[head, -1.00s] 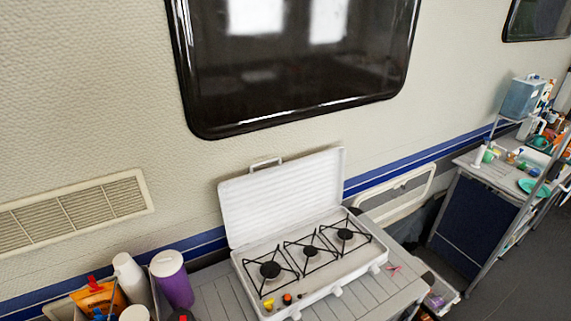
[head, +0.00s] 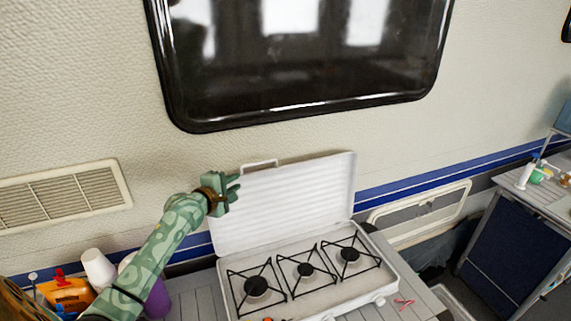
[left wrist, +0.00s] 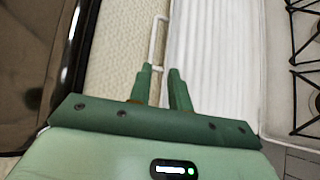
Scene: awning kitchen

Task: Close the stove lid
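The white stove lid (head: 290,200) stands raised at the back of the three-burner stove (head: 310,285), against the wall side. Its thin handle (head: 260,163) is on the top edge, toward the left. My left gripper (head: 236,186) is at the lid's upper left corner, below and left of the handle. In the left wrist view, the gripper's two green fingers (left wrist: 160,85) are apart with nothing held between them. The handle (left wrist: 155,40) shows just beyond the fingertips, and the ribbed lid (left wrist: 215,60) is to their right. I cannot tell whether the fingers touch the lid. My right gripper is not in view.
A purple cup (head: 158,298), a white cup (head: 98,268) and an orange container (head: 66,293) stand left of the stove, close to my left arm. A dark window (head: 300,60) is above. A second table (head: 510,255) is at the right.

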